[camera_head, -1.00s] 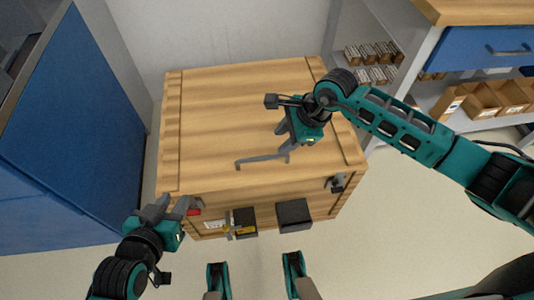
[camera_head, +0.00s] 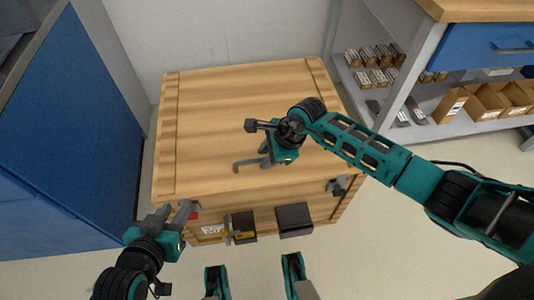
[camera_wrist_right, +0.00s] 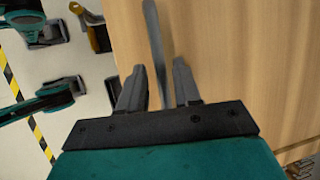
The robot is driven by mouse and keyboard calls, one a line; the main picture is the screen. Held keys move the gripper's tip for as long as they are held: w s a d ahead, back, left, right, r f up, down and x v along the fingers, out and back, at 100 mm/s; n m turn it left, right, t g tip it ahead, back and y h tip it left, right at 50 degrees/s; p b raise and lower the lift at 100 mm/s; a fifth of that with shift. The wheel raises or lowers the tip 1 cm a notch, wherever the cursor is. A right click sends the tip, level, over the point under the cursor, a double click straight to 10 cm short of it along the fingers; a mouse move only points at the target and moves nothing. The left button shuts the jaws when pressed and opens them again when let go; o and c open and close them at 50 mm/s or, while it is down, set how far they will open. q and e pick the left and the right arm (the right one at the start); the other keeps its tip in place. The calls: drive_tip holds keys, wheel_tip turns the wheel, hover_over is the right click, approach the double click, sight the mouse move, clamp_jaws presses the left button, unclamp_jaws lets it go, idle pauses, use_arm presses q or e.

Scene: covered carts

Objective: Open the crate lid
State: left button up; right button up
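The wooden crate (camera_head: 172,130) stands against the wall with its lid (camera_head: 215,110) down. A grey bar handle (camera_head: 245,163) lies along the front part of the lid; it also shows in the right wrist view (camera_wrist_right: 154,35). My right gripper (camera_head: 264,156) is over the handle's right part. In the right wrist view its fingers (camera_wrist_right: 159,72) are apart, one on each side of the bar, with gaps showing. My left gripper (camera_head: 173,213) is open and empty beside the crate's front left corner, near a red part (camera_head: 193,215).
A latch (camera_head: 338,186) sits at the crate's front right. Dark boxes (camera_head: 294,219) are on its front face. A blue cabinet (camera_head: 75,130) stands left. A shelf unit (camera_head: 410,60) with small boxes stands right. The floor in front is clear.

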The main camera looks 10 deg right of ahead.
clamp_jaws()
idle(0.3)
use_arm(q)
drive_tip(key=shift+a, duration=0.1)
